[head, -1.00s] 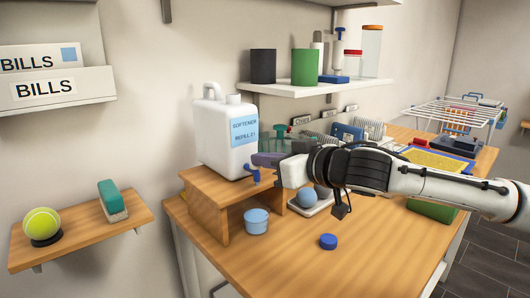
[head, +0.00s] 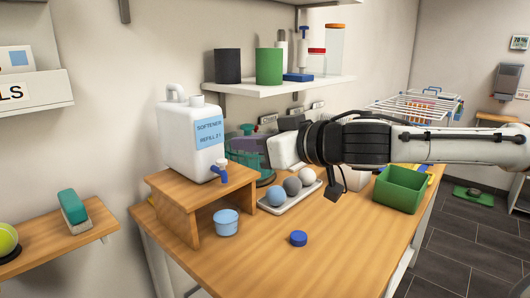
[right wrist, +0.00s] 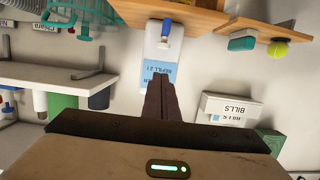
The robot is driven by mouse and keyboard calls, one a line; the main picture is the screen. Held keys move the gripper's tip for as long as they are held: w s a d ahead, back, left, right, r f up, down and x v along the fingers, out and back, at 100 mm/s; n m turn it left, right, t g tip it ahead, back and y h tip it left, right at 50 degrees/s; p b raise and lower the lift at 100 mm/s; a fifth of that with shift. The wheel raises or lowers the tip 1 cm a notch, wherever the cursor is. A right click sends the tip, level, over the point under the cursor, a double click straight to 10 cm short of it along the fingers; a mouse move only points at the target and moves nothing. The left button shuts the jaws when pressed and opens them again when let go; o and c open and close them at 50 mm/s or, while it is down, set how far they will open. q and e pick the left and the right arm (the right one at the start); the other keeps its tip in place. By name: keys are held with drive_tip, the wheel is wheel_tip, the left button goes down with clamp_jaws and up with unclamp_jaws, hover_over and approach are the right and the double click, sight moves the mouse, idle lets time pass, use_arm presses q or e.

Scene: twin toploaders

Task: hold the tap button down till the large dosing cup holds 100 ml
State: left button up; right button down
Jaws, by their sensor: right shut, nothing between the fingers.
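The white softener jug (head: 180,135) stands on a small wooden stand (head: 172,192), with its blue tap (head: 219,173) over the front edge. The light blue dosing cup (head: 227,223) stands on the table below the tap; I cannot make out its level. My right gripper (head: 233,146) is shut and empty, to the right of the jug and a little above the tap, apart from both. In the right wrist view, the jug (right wrist: 155,50) and tap (right wrist: 165,28) appear beyond the shut fingers (right wrist: 160,82). My left gripper is not in view.
A blue cap (head: 298,238) lies on the table. A tray (head: 277,208) of balls and a green bin (head: 399,190) stand to the right. A teal basket (head: 242,132) is behind my right gripper. A shelf (head: 290,86) hangs above. The front of the table is clear.

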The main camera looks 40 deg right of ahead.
drive_tip(key=v, duration=0.5)
drive_tip(key=shift+r+b, duration=0.1)
drive_tip(key=shift+b, duration=0.25)
